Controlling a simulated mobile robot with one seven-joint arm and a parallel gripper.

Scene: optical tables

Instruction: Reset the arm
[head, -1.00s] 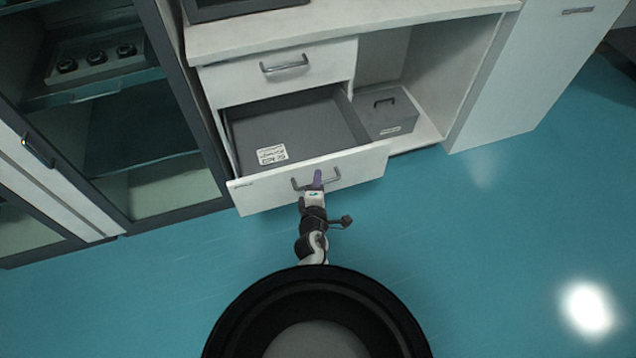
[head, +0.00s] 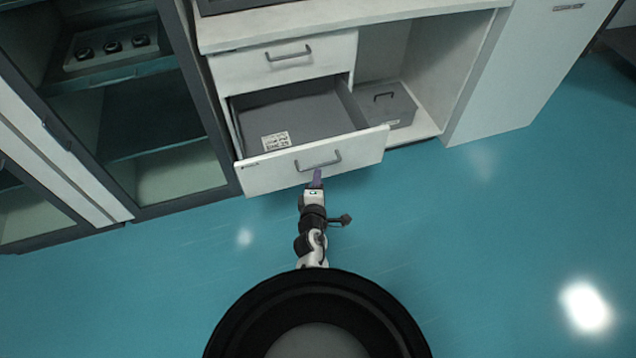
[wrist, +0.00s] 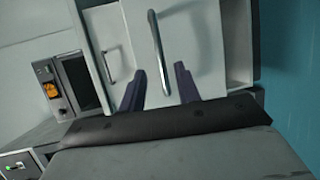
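My gripper (head: 316,178) is just in front of the handle (head: 318,161) of the open lower drawer (head: 262,178). In the wrist view, my gripper (wrist: 160,88) has its two purple fingers spread apart, with nothing between their tips. The drawer handle (wrist: 160,50) stands beyond the fingertips, and a gap shows between it and them. The drawer is pulled out and its grey inside shows, empty apart from a white label.
A shut upper drawer (head: 289,60) sits above the open one. A grey box with a handle (head: 385,104) stands in the open compartment to the right. A glass-fronted cabinet (head: 150,130) is at the left. The blue floor (head: 500,240) to the right is clear.

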